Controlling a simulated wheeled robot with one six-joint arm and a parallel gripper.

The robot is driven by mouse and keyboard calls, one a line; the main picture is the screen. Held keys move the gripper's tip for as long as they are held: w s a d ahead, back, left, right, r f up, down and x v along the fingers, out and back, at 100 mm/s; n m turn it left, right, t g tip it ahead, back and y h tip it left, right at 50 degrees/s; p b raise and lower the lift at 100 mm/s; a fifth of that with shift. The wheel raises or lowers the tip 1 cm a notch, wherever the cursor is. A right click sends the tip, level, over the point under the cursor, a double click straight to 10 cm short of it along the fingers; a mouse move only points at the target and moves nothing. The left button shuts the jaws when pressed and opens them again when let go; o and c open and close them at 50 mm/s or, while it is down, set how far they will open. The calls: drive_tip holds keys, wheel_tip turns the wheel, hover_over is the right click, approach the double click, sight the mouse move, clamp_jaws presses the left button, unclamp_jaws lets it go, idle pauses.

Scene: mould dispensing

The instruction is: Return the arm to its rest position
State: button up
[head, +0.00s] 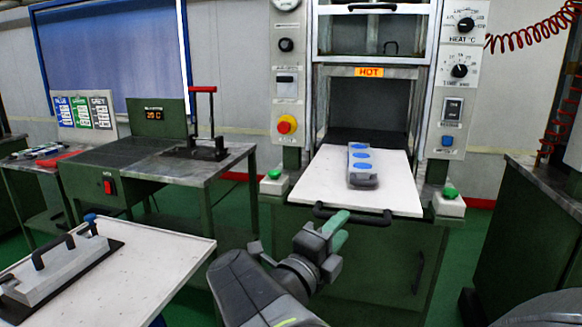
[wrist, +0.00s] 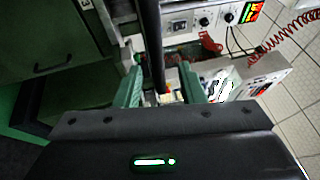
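My arm shows at the bottom centre of the head view, with my gripper (head: 338,230) in front of the press and below its white shelf. A grey mould (head: 362,181) with blue round fills lies on the white shelf (head: 399,188), away from my gripper. The wrist view does not clearly show the mould.
The press (head: 367,98) has a HOT label above its open chamber. A dark handle (head: 352,214) runs along the shelf front. A white table (head: 155,256) at lower left bears a grey plate with handles (head: 62,268). A green bench (head: 110,170) stands behind it, and a green cabinet (head: 527,230) stands right.

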drive_tip(key=shift+v, duration=3.6)
drive_tip(key=x, duration=1.4)
drive_tip(key=shift+w, duration=0.45)
drive_tip(key=shift+d+f, duration=0.1)
drive_tip(key=shift+d, duration=0.05)
